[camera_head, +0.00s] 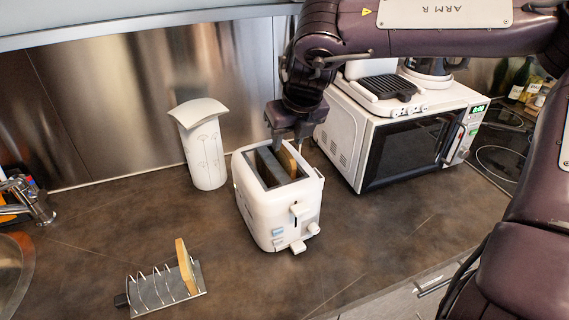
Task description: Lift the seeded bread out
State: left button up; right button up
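A white toaster (252,205) stands on the dark counter in the middle. A slice of bread (287,162) sits in its right slot with the top edge showing; seeds are too small to make out. My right gripper (287,144) points down just over this slot, close to the bread's top. Its two fingers look apart, one on each side of the slice, and the slice still sits in the slot. Another bread slice (187,266) stands upright at the right end of a metal toast rack (151,291) at front left. My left gripper is not in view.
A white canister (206,153) with a curved top stands behind left of the toaster. A white microwave (375,135) stands to the right, bearing a small appliance (387,87). A sink tap (33,200) is at far left. The counter between rack and toaster is clear.

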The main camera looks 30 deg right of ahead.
aim_at(285, 149)
jog(key=x, duration=0.3)
jog(key=shift+w+d+f, duration=0.1)
jog(key=shift+w+f, duration=0.05)
grip_shut()
